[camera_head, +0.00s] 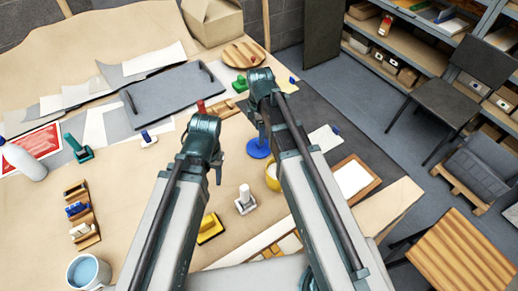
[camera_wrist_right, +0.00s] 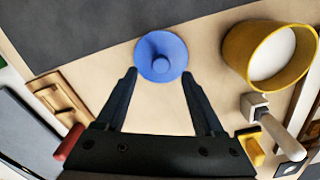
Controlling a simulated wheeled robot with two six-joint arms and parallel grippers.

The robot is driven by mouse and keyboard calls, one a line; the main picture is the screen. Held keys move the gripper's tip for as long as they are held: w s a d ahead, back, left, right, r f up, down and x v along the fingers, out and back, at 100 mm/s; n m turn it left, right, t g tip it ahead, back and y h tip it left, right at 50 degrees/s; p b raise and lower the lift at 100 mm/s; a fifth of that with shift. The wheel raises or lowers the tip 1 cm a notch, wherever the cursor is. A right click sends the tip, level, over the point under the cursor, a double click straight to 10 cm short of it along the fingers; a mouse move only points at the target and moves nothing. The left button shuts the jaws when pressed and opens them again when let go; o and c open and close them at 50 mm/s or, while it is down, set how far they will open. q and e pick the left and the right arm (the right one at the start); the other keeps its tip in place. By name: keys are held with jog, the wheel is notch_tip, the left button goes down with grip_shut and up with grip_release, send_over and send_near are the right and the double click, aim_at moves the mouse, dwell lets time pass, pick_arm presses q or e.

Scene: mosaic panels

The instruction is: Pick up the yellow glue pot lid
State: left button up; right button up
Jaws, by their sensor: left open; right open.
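A round blue lid with a knob (camera_head: 258,148) lies on the table, and it also shows in the right wrist view (camera_wrist_right: 161,57). A yellow pot (camera_head: 272,180) with pale contents stands uncovered next to it; the pot also shows in the right wrist view (camera_wrist_right: 236,62). I see no yellow lid. My right gripper (camera_wrist_right: 159,76) is open and empty, its fingertips on either side of the blue lid's near edge. In the head view its fingers are mostly hidden by the arm. My left gripper (camera_head: 217,168) is over the table to the left, mostly hidden by its own arm.
A white-handled tool (camera_head: 245,200) and a yellow-based tool (camera_head: 209,228) stand near the pot. A dark grey board (camera_head: 175,97) lies further back. A wooden tray (camera_head: 352,180) is at the right. A light blue-filled cup (camera_head: 88,271) is at the front left.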

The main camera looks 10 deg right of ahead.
aim_at(259, 146)
pick_arm(q)
notch_tip(259, 146, down, 5)
jog(key=b, duration=0.4)
pick_arm(e)
jog(key=f, duration=0.5)
jog(key=shift+a, duration=0.2)
pick_arm(q)
jog(key=shift+r, duration=0.1)
pick_arm(e)
jog(key=shift+r, duration=0.1)
jog(key=shift+s, duration=0.1)
grip_shut()
